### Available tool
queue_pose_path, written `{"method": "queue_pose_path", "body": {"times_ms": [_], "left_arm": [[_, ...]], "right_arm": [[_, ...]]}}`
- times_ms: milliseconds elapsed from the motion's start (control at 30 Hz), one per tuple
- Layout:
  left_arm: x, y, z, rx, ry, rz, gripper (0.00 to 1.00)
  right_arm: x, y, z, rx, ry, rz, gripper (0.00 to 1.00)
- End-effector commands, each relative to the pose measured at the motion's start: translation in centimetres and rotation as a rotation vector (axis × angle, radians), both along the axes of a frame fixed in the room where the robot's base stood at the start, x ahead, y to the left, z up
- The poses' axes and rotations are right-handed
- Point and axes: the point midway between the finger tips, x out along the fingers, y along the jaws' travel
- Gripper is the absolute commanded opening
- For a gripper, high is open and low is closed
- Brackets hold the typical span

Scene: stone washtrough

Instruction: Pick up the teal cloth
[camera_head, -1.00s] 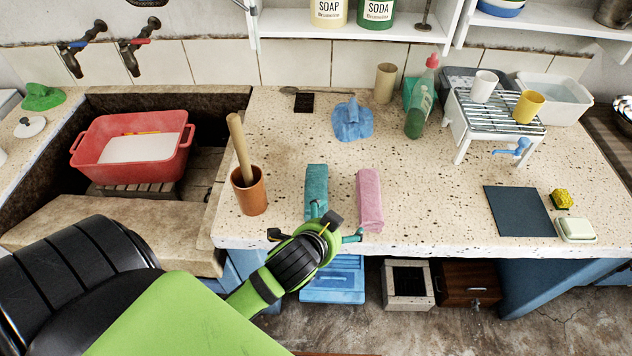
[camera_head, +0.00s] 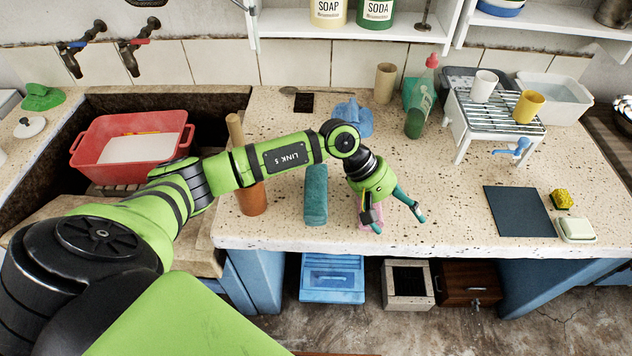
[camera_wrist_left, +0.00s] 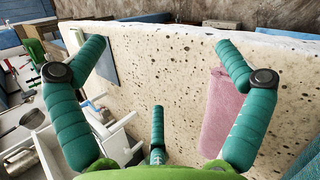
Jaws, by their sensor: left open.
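The teal cloth (camera_head: 316,195) lies as a narrow folded strip near the counter's front edge, its upper end under my forearm's outline. A corner of it shows at the lower right of the wrist view (camera_wrist_left: 306,162). My left gripper (camera_head: 398,222) is open and points down to the right of the teal cloth, over the pink cloth's place. In the wrist view its teal fingers (camera_wrist_left: 155,75) are spread and empty. The pink cloth (camera_wrist_left: 224,112) lies beside the right finger there; in the head view it is mostly hidden behind the gripper. My right gripper is not in view.
A terracotta pot (camera_head: 252,198) with a wooden handle stands left of the teal cloth, partly behind my arm. A blue cloth (camera_head: 358,118) lies behind. The speckled counter (camera_head: 445,190) is clear to the right, up to a dark mat (camera_head: 518,211).

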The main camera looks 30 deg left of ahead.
Motion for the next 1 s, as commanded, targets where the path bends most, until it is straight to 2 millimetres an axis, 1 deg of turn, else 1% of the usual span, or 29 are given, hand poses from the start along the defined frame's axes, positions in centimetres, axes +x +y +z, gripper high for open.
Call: {"method": "queue_pose_path", "body": {"times_ms": [33, 67, 100, 200, 300, 367, 433, 500, 667, 900, 1000], "left_arm": [[0.8, 4.0, -0.8, 0.171, -0.028, -0.067, 1.00], [0.9, 6.3, -1.3, 0.261, -0.033, -0.108, 1.00], [1.1, 9.0, -1.6, 0.369, -0.032, -0.153, 1.00], [1.2, 14.7, -1.5, 0.572, -0.008, -0.236, 1.00], [1.0, 18.0, -1.1, 0.685, 0.023, -0.281, 1.00], [0.9, 19.0, -1.2, 0.717, 0.034, -0.295, 1.00], [0.8, 19.5, -1.8, 0.734, 0.040, -0.301, 1.00], [0.8, 19.6, -2.6, 0.735, 0.041, -0.304, 1.00], [0.7, 19.6, -3.8, 0.732, 0.040, -0.302, 1.00], [0.6, 19.8, -7.6, 0.730, 0.040, -0.302, 1.00], [0.6, 19.8, -8.0, 0.729, 0.038, -0.300, 1.00]], "right_arm": [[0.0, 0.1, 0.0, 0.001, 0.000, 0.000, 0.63], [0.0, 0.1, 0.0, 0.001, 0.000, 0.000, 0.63], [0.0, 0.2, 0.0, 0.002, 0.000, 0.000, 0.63], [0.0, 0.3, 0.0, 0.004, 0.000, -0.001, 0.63], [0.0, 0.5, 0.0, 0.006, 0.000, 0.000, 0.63], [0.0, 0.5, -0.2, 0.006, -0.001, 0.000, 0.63], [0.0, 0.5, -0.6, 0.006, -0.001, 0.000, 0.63], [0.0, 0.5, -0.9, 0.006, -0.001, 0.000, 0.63], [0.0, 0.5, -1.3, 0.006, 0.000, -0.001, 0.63], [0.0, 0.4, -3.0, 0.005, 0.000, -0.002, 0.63], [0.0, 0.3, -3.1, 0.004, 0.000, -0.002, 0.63]]}}
